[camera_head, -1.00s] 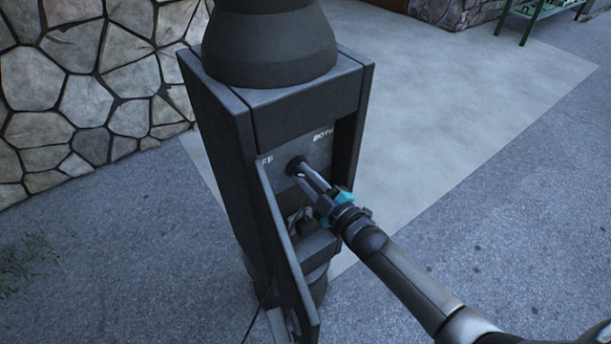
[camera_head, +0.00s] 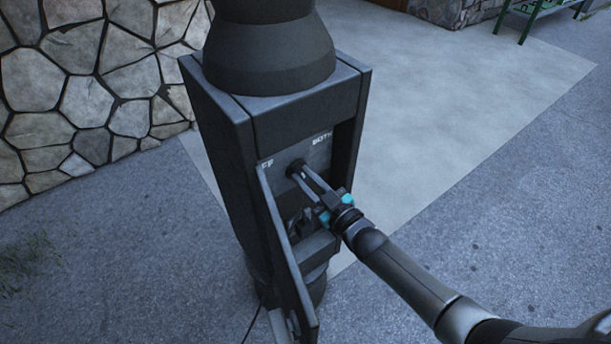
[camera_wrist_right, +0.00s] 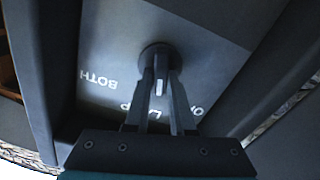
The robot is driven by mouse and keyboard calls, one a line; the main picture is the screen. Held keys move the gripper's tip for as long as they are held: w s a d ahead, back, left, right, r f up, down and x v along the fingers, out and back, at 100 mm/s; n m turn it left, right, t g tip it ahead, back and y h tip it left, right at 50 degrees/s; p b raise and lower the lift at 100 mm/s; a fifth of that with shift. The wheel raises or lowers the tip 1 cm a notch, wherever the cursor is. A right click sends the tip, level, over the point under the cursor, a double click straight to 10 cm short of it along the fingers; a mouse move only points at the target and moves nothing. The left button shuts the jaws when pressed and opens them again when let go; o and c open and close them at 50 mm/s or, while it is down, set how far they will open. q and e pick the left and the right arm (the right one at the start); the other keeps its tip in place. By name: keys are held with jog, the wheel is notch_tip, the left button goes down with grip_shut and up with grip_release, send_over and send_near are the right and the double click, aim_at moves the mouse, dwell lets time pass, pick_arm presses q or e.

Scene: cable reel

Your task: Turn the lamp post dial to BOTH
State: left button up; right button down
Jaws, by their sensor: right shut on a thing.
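The lamp post (camera_head: 222,135) stands upright with an open box in its front. Inside is a panel (camera_head: 318,158) with the label BOTH at its upper right and a partly hidden label at its left. The dark round dial (camera_head: 293,166) sits on this panel. My right gripper (camera_head: 304,177) reaches in from the right and is shut on the dial. In the right wrist view the fingers (camera_wrist_right: 160,92) flank the dial's knob (camera_wrist_right: 161,68). A white mark on the knob points down toward a middle label, partly hidden by a finger. BOTH (camera_wrist_right: 98,80) reads upside down at left. My left gripper is not in view.
The box's door (camera_head: 285,255) hangs open at the left of the opening, close to my right gripper. Below the dial are dark fittings, partly hidden. A stone wall (camera_head: 85,95) stands behind left. Pavement at right is clear.

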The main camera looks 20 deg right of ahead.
jog(key=m, duration=0.3)
jog(key=shift+d+m, duration=0.15)
jog(key=shift+m, duration=0.25)
jog(key=m, duration=0.2)
jog(key=shift+m, duration=0.3)
jog(key=m, duration=0.3)
jog(key=shift+w+d+f, duration=0.1)
jog(key=shift+d, duration=0.05)
jog(key=shift+d+m+b, duration=0.1)
jog(key=shift+m+b, duration=0.2)
jog(key=shift+m, duration=1.5)
jog(key=c, duration=0.8)
grip_release()
jog(key=shift+o, duration=0.2)
jog(key=p+v, duration=0.2)
jog(key=v, duration=1.3)
